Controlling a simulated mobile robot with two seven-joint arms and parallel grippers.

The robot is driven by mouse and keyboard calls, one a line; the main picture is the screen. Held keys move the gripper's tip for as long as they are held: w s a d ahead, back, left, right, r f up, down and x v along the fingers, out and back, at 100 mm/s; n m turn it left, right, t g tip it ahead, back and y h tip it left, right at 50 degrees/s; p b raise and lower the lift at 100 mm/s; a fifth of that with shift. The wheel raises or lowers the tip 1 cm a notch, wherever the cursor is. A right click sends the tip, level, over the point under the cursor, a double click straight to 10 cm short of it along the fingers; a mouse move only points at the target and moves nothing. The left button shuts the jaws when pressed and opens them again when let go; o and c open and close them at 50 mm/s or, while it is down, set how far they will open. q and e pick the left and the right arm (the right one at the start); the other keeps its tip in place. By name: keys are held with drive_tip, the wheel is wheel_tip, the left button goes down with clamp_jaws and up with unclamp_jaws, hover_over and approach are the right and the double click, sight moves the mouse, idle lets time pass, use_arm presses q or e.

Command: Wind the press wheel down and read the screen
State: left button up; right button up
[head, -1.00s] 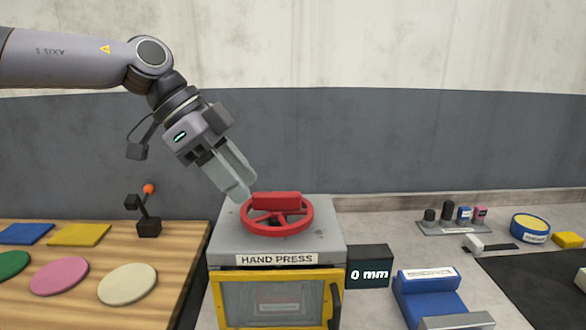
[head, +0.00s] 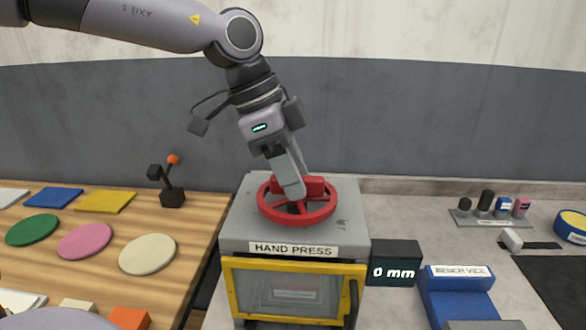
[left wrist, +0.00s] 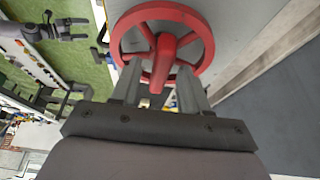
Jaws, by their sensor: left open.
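The red press wheel (head: 298,203) lies flat on top of the grey hand press (head: 345,225), with a raised red bar across its middle. My left gripper (head: 298,188) points down at the wheel. In the left wrist view the open fingers (left wrist: 160,88) stand on either side of the wheel's red bar (left wrist: 163,62). I cannot tell whether they touch it. The screen (head: 393,264) beside the press reads "0 mm".
A yellow-framed window (head: 293,290) with a dark handle is on the press front. A blue bench vise (head: 459,292) stands to the right. A wooden table (head: 195,245) at left holds coloured discs, cards and a small lever (head: 172,190). The wall is behind.

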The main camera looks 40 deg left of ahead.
use_arm(q)
clamp_jaws()
drive_tip(key=shift+m, duration=0.3)
